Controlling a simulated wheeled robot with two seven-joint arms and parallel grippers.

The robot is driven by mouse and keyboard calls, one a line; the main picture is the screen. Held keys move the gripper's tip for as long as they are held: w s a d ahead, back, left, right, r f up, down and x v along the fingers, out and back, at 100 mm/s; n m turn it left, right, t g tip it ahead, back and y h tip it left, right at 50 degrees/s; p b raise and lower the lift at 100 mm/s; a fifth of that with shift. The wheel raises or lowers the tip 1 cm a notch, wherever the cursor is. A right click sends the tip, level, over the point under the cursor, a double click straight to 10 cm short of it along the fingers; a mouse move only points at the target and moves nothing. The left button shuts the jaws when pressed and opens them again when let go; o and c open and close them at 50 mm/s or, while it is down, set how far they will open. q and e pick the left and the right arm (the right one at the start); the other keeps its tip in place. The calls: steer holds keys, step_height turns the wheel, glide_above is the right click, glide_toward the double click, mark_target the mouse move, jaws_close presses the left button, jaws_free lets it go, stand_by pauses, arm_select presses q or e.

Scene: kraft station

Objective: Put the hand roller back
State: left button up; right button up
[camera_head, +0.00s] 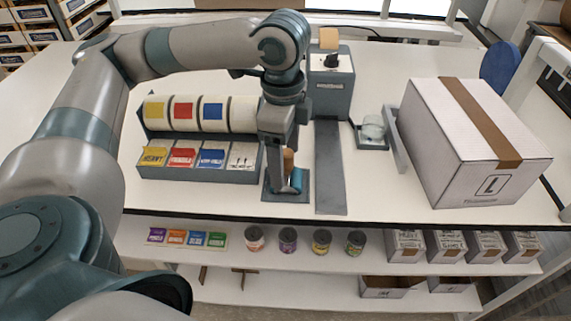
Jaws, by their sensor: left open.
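The hand roller, with a brown handle (288,160) and a blue roller (297,180), is at a small dark tray (270,194) near the front edge of the white table. My left gripper (283,172) points down right at the roller, open, with its fingers around or just beside the handle. The fingers partly hide the roller, so I cannot tell whether they touch it or whether it rests fully on the tray. My right gripper is not in view.
Left of the tray stands a rack with coloured label rolls (183,112) and label packs (197,158). A grey strip (330,165) and tape dispenser (331,80) are close on the right. A glass jar (373,127) and a large carton (465,150) stand further right.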

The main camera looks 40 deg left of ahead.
arm_select(q)
step_height(320, 180, up, 9)
steer(key=shift+s+r, duration=0.1)
stand_by(0.3)
stand_by(0.8)
